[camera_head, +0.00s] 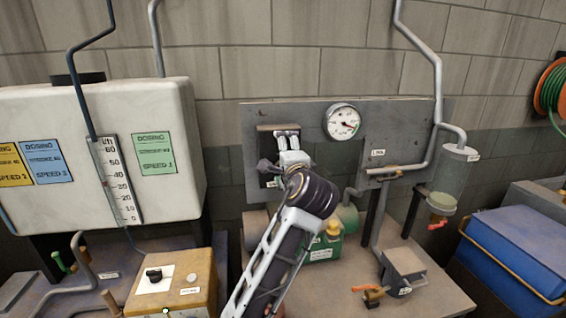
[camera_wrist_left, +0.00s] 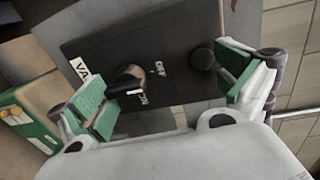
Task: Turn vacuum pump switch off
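The vacuum pump switch is a black rotary knob (camera_wrist_left: 130,80) on a dark panel (camera_wrist_left: 190,28) in the left wrist view. Small white markings sit beside it, and a white label starting "VA" is partly cut off by a finger. I cannot tell its setting for sure. My left gripper (camera_wrist_left: 167,88) is open in front of the panel, with green-padded fingers apart. The knob is between them, closer to the left-hand finger, and no clear grip shows. In the head view my left gripper (camera_head: 288,133) covers most of the switch panel (camera_head: 265,142). My right gripper is not in view.
A round gauge (camera_head: 342,122) is right of the switch panel on the grey backboard (camera_head: 262,112). A green pump (camera_head: 323,247) stands below. A lever handle (camera_head: 384,173), a yellow box with a knob (camera_head: 195,285) and a white dosing tank (camera_head: 165,105) are nearby.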

